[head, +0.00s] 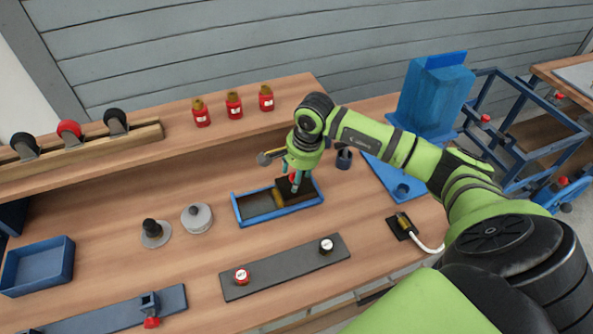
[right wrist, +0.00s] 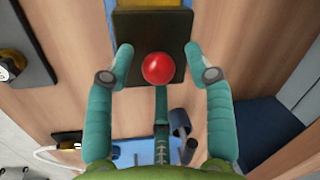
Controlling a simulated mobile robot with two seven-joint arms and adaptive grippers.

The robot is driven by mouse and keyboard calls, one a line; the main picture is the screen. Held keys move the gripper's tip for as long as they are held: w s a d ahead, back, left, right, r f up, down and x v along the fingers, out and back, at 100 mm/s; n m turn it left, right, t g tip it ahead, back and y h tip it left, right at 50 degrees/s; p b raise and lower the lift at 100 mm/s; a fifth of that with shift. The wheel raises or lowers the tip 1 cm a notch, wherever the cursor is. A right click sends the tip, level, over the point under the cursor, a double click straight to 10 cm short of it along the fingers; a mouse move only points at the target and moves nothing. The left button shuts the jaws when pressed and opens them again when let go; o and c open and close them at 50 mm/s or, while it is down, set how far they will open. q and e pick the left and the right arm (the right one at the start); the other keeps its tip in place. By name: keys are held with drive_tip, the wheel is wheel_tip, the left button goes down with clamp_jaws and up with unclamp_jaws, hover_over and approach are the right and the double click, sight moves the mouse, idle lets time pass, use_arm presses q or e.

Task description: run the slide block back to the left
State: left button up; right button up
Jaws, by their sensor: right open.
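The slide block is a dark block (head: 306,188) at the right end of a shallow blue tray-like track (head: 262,219) on the bench. It also shows in the right wrist view (right wrist: 132,32) with a red ball knob (right wrist: 158,68) standing on it. A yellowish patch (head: 279,198) lies at the block's left side. My right gripper (head: 295,180) is over the block and partly hides it. In the right wrist view my right gripper's fingers (right wrist: 158,55) are open, one on either side of the knob, with visible gaps. My left gripper is not in view.
A grey strip with red and white knobs (head: 284,268) lies in front of the track. A grey round weight (head: 197,217) stands to its left. Red bottles (head: 234,104) stand on the shelf behind. A blue machine (head: 432,95) is at the back right.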

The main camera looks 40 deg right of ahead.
drive_tip(key=shift+s, duration=0.1)
drive_tip(key=c, duration=1)
clamp_jaws()
drive_tip(key=shift+w+a+b, duration=0.2)
drive_tip(key=shift+a+b, duration=0.1)
drive_tip(key=shift+a, duration=0.1)
drive_tip(key=a+b, duration=0.1)
drive_tip(key=a, duration=0.2)
drive_tip(key=w+a+b, duration=0.1)
drive_tip(key=a, duration=0.3)
drive_tip(key=w+a+b, duration=0.1)
drive_tip(key=a+b, duration=0.1)
drive_tip(key=a, duration=0.1)
drive_tip(key=shift+w+a, duration=0.15)
drive_tip(key=shift+w, duration=0.05)
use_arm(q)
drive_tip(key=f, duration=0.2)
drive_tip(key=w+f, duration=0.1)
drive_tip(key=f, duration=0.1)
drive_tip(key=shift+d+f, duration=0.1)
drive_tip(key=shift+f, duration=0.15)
use_arm(e)
drive_tip(key=shift+r, duration=0.1)
